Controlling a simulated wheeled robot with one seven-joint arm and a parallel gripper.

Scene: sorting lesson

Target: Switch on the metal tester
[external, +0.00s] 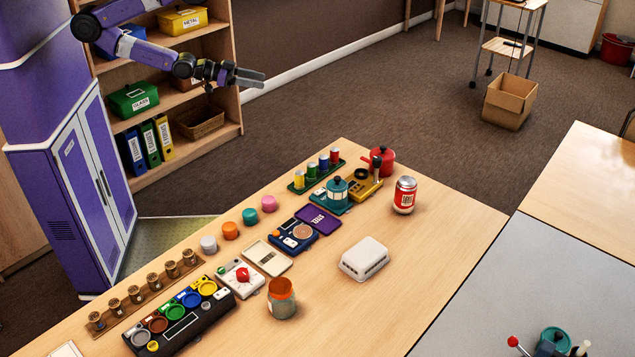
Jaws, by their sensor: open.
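Several small devices stand on the wooden table, and I cannot tell for certain which is the metal tester. A blue device (283,243) has a round copper-coloured plate and an orange button. A white box (233,285) has a red knob. A yellow device (369,190) with a black upright handle stands at the back. A teal device (322,203) is beside it. No switch label is readable. My gripper (262,78) is open and empty, high at the upper left, far from all of them.
A black tray (179,328) of coloured dishes is at the front. The table's right part (400,290) is clear. Shelves (226,60) stand behind my arm.

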